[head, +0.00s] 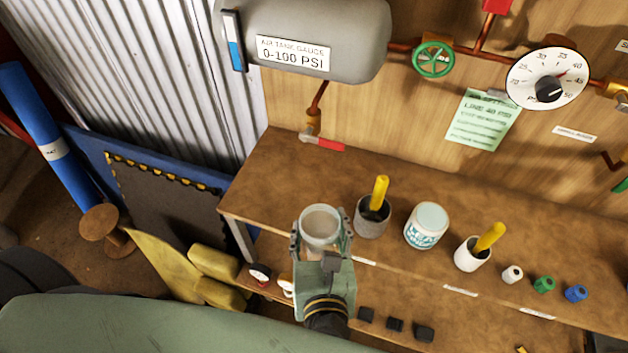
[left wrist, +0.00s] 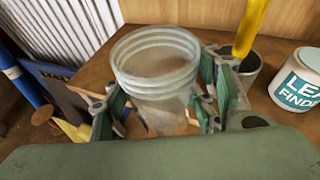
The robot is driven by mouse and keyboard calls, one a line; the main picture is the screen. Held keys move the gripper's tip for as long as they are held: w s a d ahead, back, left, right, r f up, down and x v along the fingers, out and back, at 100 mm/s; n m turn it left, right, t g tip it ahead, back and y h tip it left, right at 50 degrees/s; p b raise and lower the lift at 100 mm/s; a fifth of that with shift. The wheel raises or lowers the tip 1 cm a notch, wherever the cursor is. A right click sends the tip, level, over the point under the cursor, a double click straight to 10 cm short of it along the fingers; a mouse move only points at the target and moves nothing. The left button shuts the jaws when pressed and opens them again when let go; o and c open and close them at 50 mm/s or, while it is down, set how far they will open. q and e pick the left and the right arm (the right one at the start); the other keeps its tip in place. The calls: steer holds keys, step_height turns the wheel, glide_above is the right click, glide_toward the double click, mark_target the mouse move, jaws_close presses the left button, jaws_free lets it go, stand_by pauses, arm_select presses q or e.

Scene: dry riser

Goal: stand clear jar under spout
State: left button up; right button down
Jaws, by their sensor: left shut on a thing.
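The clear jar (head: 320,226) is held upright and open-topped in my left gripper (head: 322,240). The left wrist view shows the jar (left wrist: 158,70) between the two green fingers of the gripper (left wrist: 160,110), which are shut on its sides. The jar is at the front left of the bench top; I cannot tell whether its base touches the wood. The spout (head: 312,130), a brass tap with a red lever, hangs under the grey tank (head: 320,75) at the back left, behind the jar and apart from it. My right gripper does not show.
Right of the jar stand a grey pot (head: 372,222) with a yellow handle, a leak finder tub (head: 426,226) and a white pot (head: 471,256) with another yellow handle. Small white, green and blue fittings (head: 544,285) lie further right. The bench top (head: 275,175) is clear below the spout.

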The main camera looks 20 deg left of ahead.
arm_select(q)
steer(key=r+p+x, duration=0.1)
steer(key=x, duration=0.4)
steer(key=p+x, duration=0.1)
steer(key=x, duration=0.5)
steer(key=r+p+x, duration=0.1)
steer(key=x, duration=0.4)
steer(key=shift+w+a+r, duration=0.15)
steer(key=shift+w+a, duration=0.4)
steer(key=shift+w, duration=0.15)
steer(key=shift+f, duration=0.3)
steer(key=o, duration=1.4)
steer(key=shift+c, duration=0.2)
